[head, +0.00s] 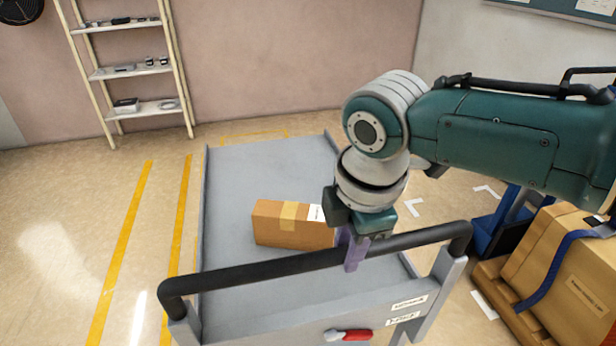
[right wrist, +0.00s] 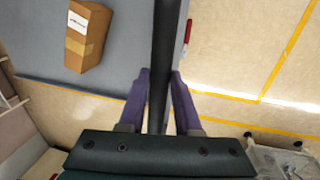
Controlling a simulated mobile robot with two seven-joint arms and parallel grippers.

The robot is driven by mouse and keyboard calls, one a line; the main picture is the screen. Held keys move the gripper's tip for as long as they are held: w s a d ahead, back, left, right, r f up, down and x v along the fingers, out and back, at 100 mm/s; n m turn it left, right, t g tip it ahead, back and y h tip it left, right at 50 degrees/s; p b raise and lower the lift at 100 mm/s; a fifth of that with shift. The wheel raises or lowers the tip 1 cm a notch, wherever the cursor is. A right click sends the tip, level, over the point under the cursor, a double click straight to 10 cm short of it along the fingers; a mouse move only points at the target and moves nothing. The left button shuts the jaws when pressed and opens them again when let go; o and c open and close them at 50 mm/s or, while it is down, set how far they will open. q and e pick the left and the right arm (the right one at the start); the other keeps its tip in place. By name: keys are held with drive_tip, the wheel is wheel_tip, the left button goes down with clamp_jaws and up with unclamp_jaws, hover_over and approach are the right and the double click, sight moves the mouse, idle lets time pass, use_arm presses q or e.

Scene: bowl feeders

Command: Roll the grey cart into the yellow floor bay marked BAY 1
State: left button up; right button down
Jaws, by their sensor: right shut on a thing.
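The grey cart (head: 240,180) stands in the middle of the head view, its flat deck reaching away from me. Its black handle bar (head: 250,269) crosses the near end. My right gripper (head: 352,252) is shut on this bar, right of its middle; in the right wrist view the purple fingers lie on both sides of the bar (right wrist: 165,50). Yellow floor lines run left of the cart (head: 180,225) and behind its far end (head: 255,135). No BAY 1 lettering is readable, so I cannot tell which bay they mark. My left gripper is not in view.
A taped cardboard box (head: 275,230) lies on the cart deck. Right of the cart, a strapped large carton (head: 570,265) sits on a wooden pallet, near a blue object (head: 498,225). A shelf rack (head: 125,70) stands at the back wall. The floor on the left is clear.

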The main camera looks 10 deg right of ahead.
drive_tip(key=shift+w+r, duration=0.1)
drive_tip(key=shift+w, duration=0.05)
drive_tip(key=c, duration=0.6)
unclamp_jaws()
drive_tip(key=r, duration=0.3)
drive_tip(key=s+r+p, duration=0.1)
drive_tip(key=r, duration=0.2)
drive_tip(key=s+r+p, duration=0.1)
drive_tip(key=r, duration=0.2)
drive_tip(key=shift+r, duration=0.35)
drive_tip(key=shift+d, duration=0.1)
